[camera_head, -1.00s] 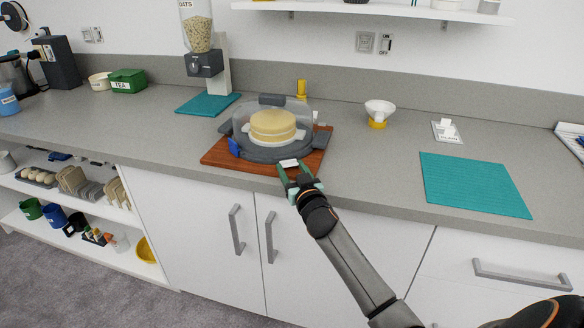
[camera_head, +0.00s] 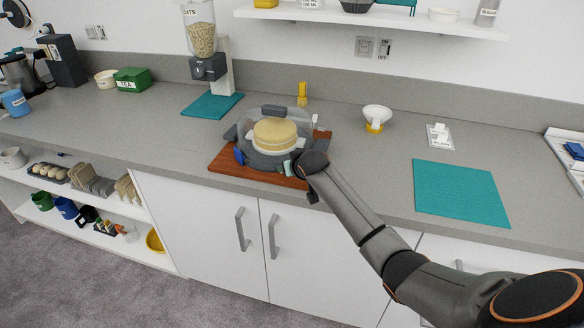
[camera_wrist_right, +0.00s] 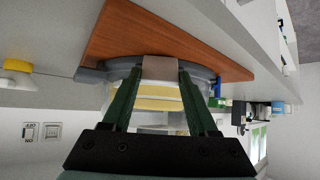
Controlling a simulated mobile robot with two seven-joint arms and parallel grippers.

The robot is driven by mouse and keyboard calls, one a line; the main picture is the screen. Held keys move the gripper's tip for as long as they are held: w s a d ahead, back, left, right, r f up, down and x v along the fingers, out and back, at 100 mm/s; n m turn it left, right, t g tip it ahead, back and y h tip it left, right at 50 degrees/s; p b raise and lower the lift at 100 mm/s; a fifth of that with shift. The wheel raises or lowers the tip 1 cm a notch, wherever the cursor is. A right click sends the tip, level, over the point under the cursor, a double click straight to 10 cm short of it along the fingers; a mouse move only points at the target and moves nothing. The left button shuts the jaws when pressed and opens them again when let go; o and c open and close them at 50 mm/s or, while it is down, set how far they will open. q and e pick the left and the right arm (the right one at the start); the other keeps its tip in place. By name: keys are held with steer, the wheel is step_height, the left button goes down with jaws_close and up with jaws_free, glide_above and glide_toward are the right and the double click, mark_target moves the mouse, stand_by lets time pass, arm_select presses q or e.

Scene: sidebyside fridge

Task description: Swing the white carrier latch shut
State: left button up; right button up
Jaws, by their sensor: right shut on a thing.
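The cake carrier has a dark grey base (camera_head: 262,161) and a clear dome over a yellow layered cake (camera_head: 275,134). It stands on a wooden board (camera_head: 226,170). A blue latch (camera_head: 239,154) sits on its left side. My right gripper (camera_head: 289,167) is at the carrier's front right, largely hidden behind its own wrist in the head view. In the right wrist view its green fingers (camera_wrist_right: 160,75) are shut on the pale carrier latch (camera_wrist_right: 160,67), at the rim of the base. Whether the latch is fully closed cannot be told. My left gripper is not in view.
A teal mat (camera_head: 460,192) lies to the right, with bare counter between it and the board. A white cup-like thing on a yellow base (camera_head: 376,117) and a yellow object (camera_head: 302,93) stand behind. The oats dispenser (camera_head: 208,66) stands back left.

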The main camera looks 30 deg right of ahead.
steer(key=g, duration=0.1)
steer(key=w+g, duration=0.1)
steer(key=shift+w+d+r+g+y, duration=0.15)
steer(key=shift+r+g+y, duration=0.25)
steer(key=shift+w+d+r+g+y+b, duration=0.15)
steer(key=shift+w+g+y+b, duration=0.2)
steer(key=shift+g+b, duration=0.75)
steer(key=shift+w+g+b, duration=0.25)
steer(key=shift+g+b, duration=0.1)
steer(key=shift+g, duration=0.05)
steer(key=o, duration=1.4)
steer(key=shift+d+r, duration=0.1)
steer(key=shift+s+r+p, duration=0.15)
steer(key=shift+r+p, duration=0.2)
steer(key=shift+r, duration=0.15)
steer(key=v, duration=1.1)
steer(key=shift+s+r, duration=0.1)
